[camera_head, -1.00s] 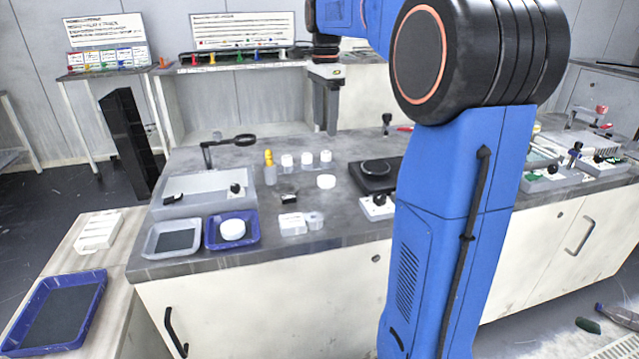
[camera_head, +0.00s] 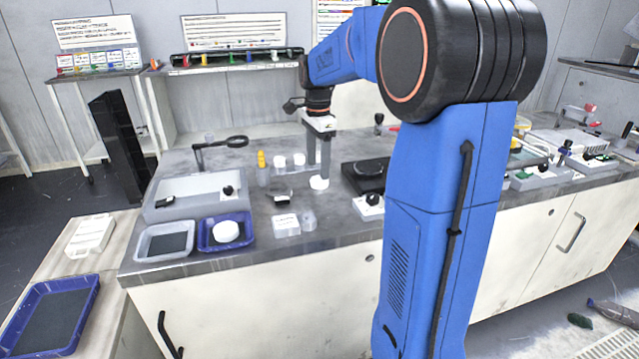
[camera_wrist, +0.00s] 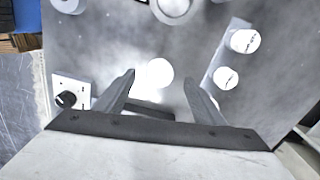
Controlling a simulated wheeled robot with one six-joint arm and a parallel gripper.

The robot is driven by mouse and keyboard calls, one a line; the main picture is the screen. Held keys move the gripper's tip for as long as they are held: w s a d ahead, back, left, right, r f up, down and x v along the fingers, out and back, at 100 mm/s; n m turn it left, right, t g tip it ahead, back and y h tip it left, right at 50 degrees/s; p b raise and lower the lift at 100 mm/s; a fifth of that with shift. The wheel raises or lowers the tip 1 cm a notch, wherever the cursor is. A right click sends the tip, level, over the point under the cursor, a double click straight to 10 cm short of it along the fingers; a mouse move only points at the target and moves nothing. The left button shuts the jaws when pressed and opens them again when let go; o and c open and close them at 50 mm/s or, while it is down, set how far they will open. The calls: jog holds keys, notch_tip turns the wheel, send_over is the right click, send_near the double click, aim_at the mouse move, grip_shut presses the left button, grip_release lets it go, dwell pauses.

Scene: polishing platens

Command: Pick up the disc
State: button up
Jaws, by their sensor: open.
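A small white disc (camera_head: 319,183) lies on the grey worktop, right by the lower ends of my gripper's fingers. My gripper (camera_head: 318,168) is open and points down at it. In the wrist view the white disc (camera_wrist: 154,73) shows between and slightly beyond the two fingertips, with nothing held. I cannot tell the exact height of the fingertips above the worktop. A second, larger white disc (camera_head: 226,232) sits in a blue tray (camera_head: 206,246) at the front left of the worktop.
White-capped bottles (camera_head: 299,160) stand close left of my gripper; two caps (camera_wrist: 245,41) also show in the wrist view. A black device (camera_head: 367,176) and a white knob box (camera_head: 368,206) are on the right. Small clear containers (camera_head: 286,224) stand in front.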

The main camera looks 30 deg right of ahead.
aim_at(319, 182)
jog(key=shift+d+f, duration=0.2)
jog(key=shift+f, duration=2)
jog(key=c, duration=1.2)
jog(key=shift+r, duration=0.1)
